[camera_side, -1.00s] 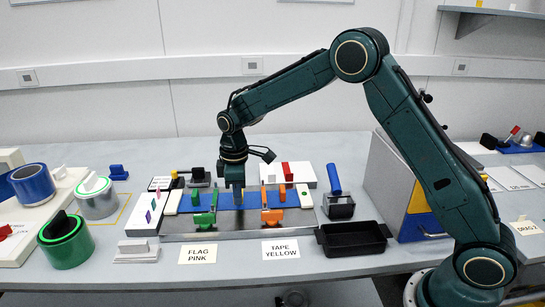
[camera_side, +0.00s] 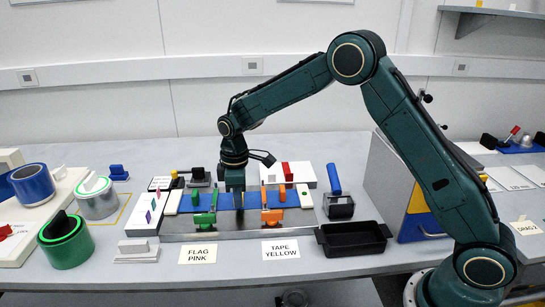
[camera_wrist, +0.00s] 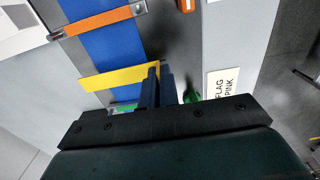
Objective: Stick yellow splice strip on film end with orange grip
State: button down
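The yellow splice strip (camera_wrist: 118,77) lies crosswise over the blue film (camera_wrist: 112,45) in the wrist view, and one end meets my fingertips. My gripper (camera_wrist: 160,82) has its fingers close together at that end and looks shut on it. In the side view my gripper (camera_side: 236,200) points down at the blue film (camera_side: 253,200), between the green grip (camera_side: 204,218) and the orange grip (camera_side: 272,215). The orange grip's bar (camera_wrist: 97,22) crosses the film in the wrist view. Whether the strip touches the film cannot be told.
A black tray (camera_side: 353,239) and a roller with a blue handle (camera_side: 338,195) stand right of the film plate. Tape rolls (camera_side: 65,240) stand at left. Label cards (camera_side: 198,254) lie in front. A white block with a red piece (camera_side: 290,172) sits behind.

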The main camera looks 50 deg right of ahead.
jog(key=shift+f, duration=1.2)
dwell(0.4)
jog(key=c, duration=1.6)
grip_release()
jog(key=shift+r, duration=0.2)
notch_tip(320, 180, up, 14)
jog(key=shift+f, duration=0.25)
